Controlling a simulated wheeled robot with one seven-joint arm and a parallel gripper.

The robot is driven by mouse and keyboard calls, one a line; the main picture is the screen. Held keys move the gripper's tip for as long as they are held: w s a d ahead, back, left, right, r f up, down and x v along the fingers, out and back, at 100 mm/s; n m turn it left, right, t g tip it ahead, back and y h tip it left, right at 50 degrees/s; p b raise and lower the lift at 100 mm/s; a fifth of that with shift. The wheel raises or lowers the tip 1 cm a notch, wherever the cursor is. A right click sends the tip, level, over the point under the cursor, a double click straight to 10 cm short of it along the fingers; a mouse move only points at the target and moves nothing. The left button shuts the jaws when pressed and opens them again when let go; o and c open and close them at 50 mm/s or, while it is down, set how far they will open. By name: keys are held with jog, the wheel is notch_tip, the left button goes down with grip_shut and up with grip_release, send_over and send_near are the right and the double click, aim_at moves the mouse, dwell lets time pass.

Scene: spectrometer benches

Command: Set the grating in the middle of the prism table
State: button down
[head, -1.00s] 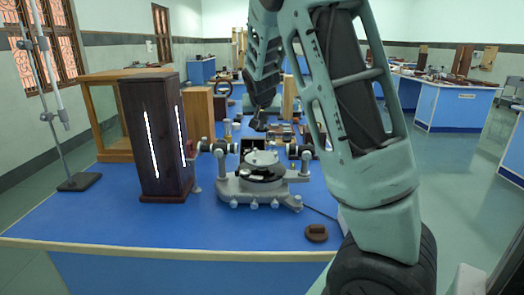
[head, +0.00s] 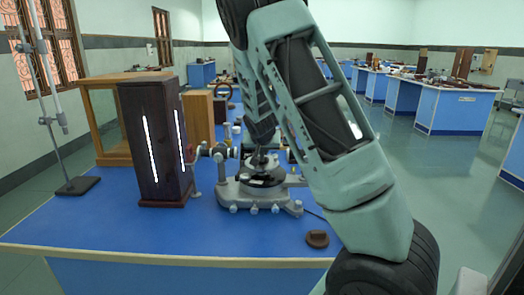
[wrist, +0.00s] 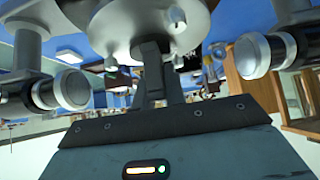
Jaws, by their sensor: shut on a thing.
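The spectrometer (head: 256,194) stands on the blue bench, with its pale round prism table (head: 273,165) at its centre. My gripper (head: 261,154) is down at the prism table, and the arm partly hides it. In the wrist view the grey prism table (wrist: 108,22) with its screws fills the top, right beside my fingertips (wrist: 152,50). My gripper is shut on a small dark piece between the fingers, taken to be the grating. Its outline is mostly hidden, and I cannot tell whether it touches the table.
A tall dark lamp housing (head: 155,140) with lit slits stands left of the spectrometer. The telescope and collimator ends (wrist: 72,90) flank my gripper closely. A small brown round piece (head: 317,239) lies at the front right.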

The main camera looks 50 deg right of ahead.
jog(key=c, duration=1.5)
grip_release()
jog(key=shift+o, duration=0.2)
jog(key=shift+r, duration=0.15)
jog(key=p+v, duration=0.2)
jog(key=v, duration=1)
jog(key=shift+s, duration=0.1)
